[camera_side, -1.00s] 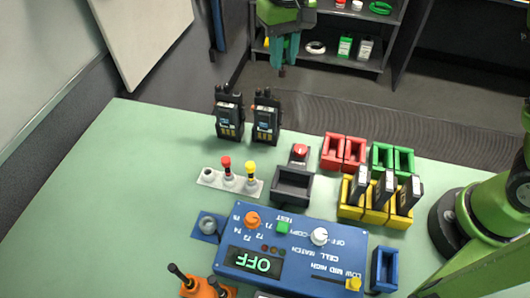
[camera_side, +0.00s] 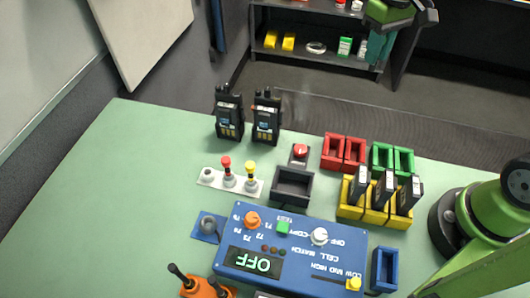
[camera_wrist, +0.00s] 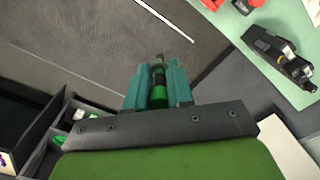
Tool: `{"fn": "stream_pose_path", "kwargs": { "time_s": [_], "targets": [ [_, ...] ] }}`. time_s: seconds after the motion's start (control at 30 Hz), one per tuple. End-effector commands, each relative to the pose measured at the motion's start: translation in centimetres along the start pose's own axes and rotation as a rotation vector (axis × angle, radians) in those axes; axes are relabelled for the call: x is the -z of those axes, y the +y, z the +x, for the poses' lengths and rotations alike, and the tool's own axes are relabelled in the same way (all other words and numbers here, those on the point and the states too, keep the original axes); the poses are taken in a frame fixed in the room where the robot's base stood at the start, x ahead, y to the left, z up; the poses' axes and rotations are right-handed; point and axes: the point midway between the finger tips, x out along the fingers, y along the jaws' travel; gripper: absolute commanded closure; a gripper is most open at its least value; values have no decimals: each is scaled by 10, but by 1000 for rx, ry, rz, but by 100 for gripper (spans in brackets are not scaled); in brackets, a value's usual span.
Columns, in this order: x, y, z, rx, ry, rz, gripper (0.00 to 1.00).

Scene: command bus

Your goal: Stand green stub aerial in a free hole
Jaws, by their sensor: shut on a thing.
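My gripper (camera_side: 378,50) is high at the back right in the side view, in front of the shelf and well above the table. In the wrist view, its teal fingers (camera_wrist: 158,84) are shut on the green stub aerial (camera_wrist: 158,98), which has a green collar and a dark shaft. In the side view the aerial cannot be made out. A pale strip (camera_side: 203,182) on the table holds a red-topped aerial (camera_side: 227,170) and a yellow-topped aerial (camera_side: 250,175), both upright. The hole at its left end (camera_side: 208,174) looks empty.
Two black radios (camera_side: 229,115) stand behind the strip. Right of it are a dark open box (camera_side: 292,188), red and green bins, and a yellow rack (camera_side: 350,213) of black packs. A blue control panel (camera_side: 235,280) lies in front. The table's left side is clear.

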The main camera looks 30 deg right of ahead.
Motion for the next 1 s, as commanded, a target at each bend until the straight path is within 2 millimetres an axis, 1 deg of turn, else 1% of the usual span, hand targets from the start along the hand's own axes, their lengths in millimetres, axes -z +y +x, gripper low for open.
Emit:
{"fn": "stream_pose_path", "kwargs": {
  "time_s": [0.17,0.27,0.37,0.57,0.6,0.77,0.87,0.97,1.0],
  "targets": [
    [0,0,0,0,0,1,100],
    [1,0,-4,-1,2,0,100],
    [1,0,-17,-2,5,1,100],
    [2,-3,-55,0,6,-1,100],
    [9,-10,-53,3,-1,-18,100],
    [32,-38,-59,11,-5,-68,100],
    [48,-62,-62,15,-10,-107,100],
    [65,-97,-65,18,-15,-158,100],
    [72,-114,-66,18,-17,-181,100]
  ]
}}
